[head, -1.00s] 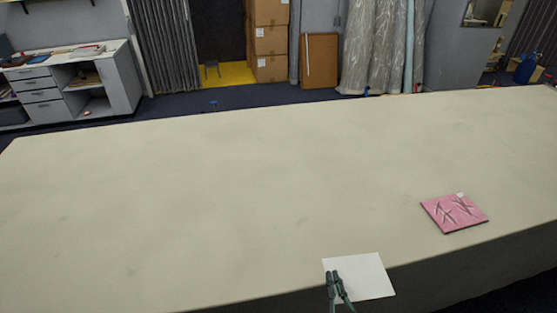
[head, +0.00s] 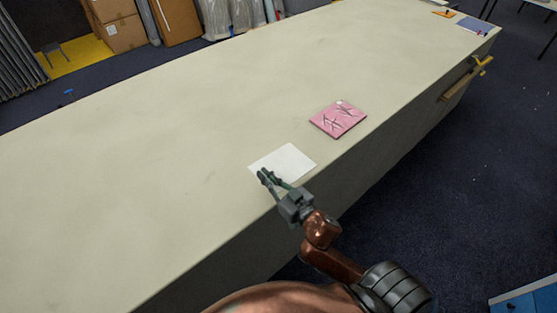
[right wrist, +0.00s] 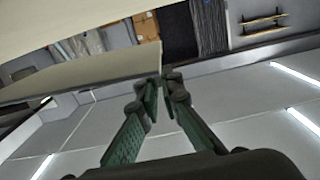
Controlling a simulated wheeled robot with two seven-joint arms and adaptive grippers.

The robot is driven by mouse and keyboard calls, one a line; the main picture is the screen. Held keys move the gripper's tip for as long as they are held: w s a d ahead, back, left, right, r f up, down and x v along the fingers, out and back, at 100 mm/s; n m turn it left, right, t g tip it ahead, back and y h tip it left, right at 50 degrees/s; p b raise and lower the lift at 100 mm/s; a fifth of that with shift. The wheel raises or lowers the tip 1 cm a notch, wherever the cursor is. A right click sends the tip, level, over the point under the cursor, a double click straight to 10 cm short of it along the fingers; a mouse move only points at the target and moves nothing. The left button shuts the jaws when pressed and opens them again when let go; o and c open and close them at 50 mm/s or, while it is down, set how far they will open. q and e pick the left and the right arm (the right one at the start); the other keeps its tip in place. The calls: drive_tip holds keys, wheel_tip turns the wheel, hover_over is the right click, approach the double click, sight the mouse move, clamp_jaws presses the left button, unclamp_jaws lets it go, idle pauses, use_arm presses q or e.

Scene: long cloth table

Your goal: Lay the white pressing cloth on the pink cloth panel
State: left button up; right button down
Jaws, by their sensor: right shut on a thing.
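The white pressing cloth (head: 284,161) looks like a flat pale sheet at the table's near edge in the head view. My right gripper (head: 266,177) is shut on its near left part, and the cloth also shows as a pale sheet in the right wrist view (right wrist: 110,70). The fingertips (right wrist: 160,82) meet at the sheet's edge there. The pink cloth panel (head: 338,119) lies flat on the table to the right of and beyond the white cloth, apart from it. It bears dark and light marks and a small white spot. My left gripper is not in view.
The long pale table (head: 180,130) is bare around both cloths. A yellowish bracket (head: 466,80) sticks out from its near side at the right. An orange item and a blue-grey item (head: 475,25) lie at its far right end. Boxes (head: 120,25) stand beyond the table.

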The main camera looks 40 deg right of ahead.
sight(264, 164)
drive_tip(key=w+d+f, duration=0.1)
drive_tip(key=w, duration=0.1)
drive_tip(key=w+d+f, duration=0.1)
drive_tip(key=w, duration=0.1)
drive_tip(key=w+d+f+b, duration=0.1)
drive_tip(key=w+d, duration=0.1)
drive_tip(key=w, duration=0.1)
drive_tip(key=shift+f, duration=0.35)
drive_tip(key=w+d+f, duration=0.1)
drive_tip(key=w+f+b, duration=0.1)
drive_tip(key=f, duration=0.1)
drive_tip(key=w+d+f, duration=0.1)
drive_tip(key=shift+w+d+f+b, duration=0.3)
drive_tip(key=shift+w+f, duration=0.05)
drive_tip(key=shift+w+d+f, duration=0.2)
drive_tip(key=shift+w+f, duration=0.1)
drive_tip(key=shift+f, duration=0.15)
drive_tip(key=f, duration=0.3)
drive_tip(key=shift+w+d+f+b, duration=0.15)
drive_tip(key=shift+w+b, duration=0.15)
drive_tip(key=shift+b, duration=0.05)
drive_tip(key=c, duration=2.1)
unclamp_jaws()
